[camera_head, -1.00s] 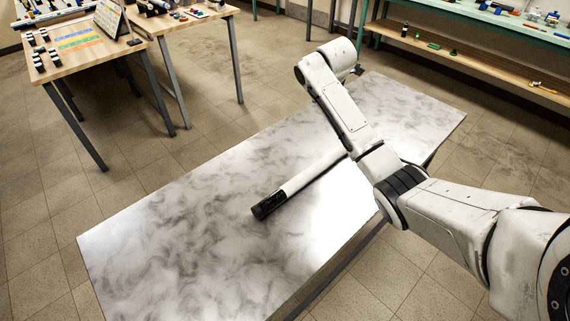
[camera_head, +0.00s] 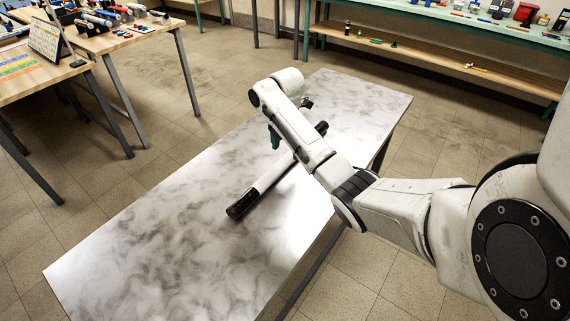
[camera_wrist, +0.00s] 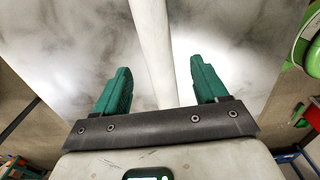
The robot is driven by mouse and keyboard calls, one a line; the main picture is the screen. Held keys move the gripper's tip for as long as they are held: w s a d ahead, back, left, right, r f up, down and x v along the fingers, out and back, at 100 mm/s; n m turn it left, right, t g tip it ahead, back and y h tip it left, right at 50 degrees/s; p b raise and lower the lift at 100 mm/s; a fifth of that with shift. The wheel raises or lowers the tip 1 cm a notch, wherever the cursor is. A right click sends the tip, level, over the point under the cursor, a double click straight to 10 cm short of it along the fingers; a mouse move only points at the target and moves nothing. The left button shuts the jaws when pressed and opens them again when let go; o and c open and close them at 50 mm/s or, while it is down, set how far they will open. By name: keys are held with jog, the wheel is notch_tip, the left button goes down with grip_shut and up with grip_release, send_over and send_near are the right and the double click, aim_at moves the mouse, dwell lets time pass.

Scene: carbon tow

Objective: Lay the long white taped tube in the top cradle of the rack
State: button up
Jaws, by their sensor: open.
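The long white tube (camera_head: 268,180) with black taped ends lies slantwise on the marble-patterned table (camera_head: 150,235). Its near black end and far black end both show in the head view; part of its middle is hidden behind my arm. In the wrist view the white tube (camera_wrist: 152,35) runs up the picture between my fingers. My gripper (camera_wrist: 161,68) has green fingers spread wide, one on each side of the tube's line and empty. In the head view my gripper (camera_head: 290,121) is over the far half of the tube. I cannot make out the rack for certain.
Wooden benches (camera_head: 125,38) with small items stand at the upper left. A green shelf unit (camera_head: 440,20) with a lower wooden shelf runs along the back right. The near left part of the marble table is bare. Open tiled floor lies between.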

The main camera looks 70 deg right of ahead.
aim_at(285, 158)
jog(key=shift+w+a+f, duration=0.15)
jog(key=shift+f, duration=2.2)
jog(key=shift+c, duration=0.4)
grip_shut()
jog(key=shift+r, duration=0.15)
jog(key=shift+r, duration=0.6)
jog(key=s+a+r+p, duration=0.2)
jog(key=s+r+p, duration=0.9)
jog(key=s, duration=0.2)
jog(key=shift+s+a+r+p, duration=0.25)
jog(key=shift+s+r+p, duration=0.05)
jog(key=shift+s+p, duration=0.1)
